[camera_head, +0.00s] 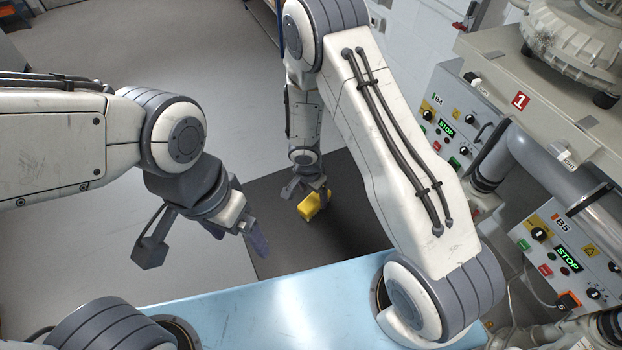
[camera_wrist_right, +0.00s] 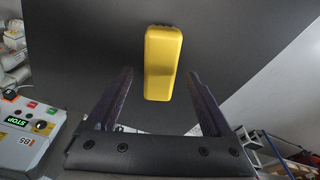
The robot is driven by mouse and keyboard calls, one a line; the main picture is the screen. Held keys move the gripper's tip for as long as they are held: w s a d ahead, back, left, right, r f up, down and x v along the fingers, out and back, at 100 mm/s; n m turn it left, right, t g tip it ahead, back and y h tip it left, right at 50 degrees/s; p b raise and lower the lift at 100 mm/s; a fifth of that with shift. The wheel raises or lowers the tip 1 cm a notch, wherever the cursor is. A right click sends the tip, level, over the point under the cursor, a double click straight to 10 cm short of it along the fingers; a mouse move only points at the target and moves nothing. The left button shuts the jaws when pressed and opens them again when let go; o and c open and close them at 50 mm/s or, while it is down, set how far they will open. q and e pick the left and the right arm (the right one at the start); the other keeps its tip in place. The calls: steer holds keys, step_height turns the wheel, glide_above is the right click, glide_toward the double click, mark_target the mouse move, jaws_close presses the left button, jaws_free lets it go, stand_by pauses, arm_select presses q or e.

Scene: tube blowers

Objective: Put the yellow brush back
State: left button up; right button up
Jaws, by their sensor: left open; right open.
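The yellow brush (camera_head: 310,206) is by my right gripper (camera_head: 306,192) in the head view, over or on the dark mat (camera_head: 350,238). In the right wrist view the brush (camera_wrist_right: 161,62) is a yellow block with a rounded top end, lying lengthwise ahead of the fingers. My right gripper (camera_wrist_right: 160,100) is open, with the lower end of the brush between or just beyond its fingertips. Whether they touch it cannot be told. My left gripper (camera_head: 205,247) is open and empty, to the left of the mat.
Machine panels with green STOP displays (camera_head: 568,258) stand along the right, with a thick grey pipe (camera_head: 540,165) beside them. The grey floor (camera_head: 120,235) at the left is clear. A white brick wall (camera_head: 420,40) is at the back.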

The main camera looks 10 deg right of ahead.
step_height(320, 180, up, 8)
steer(key=a+r+p, duration=0.1)
steer(key=p, duration=0.1)
step_height(320, 180, up, 13)
steer(key=n, duration=0.7)
glide_above(310, 202)
steer(key=s+a, duration=0.4)
steer(key=s, duration=0.2)
steer(key=s+a+r+n+y, duration=0.1)
steer(key=s+r+n, duration=0.4)
steer(key=s, duration=0.3)
steer(key=s+a+r+n+y, duration=0.1)
steer(key=s+r+n, duration=0.4)
steer(key=s, duration=0.3)
steer(key=shift+a+n+g, duration=0.35)
steer(key=shift+n+g, duration=0.05)
steer(key=shift+n, duration=0.5)
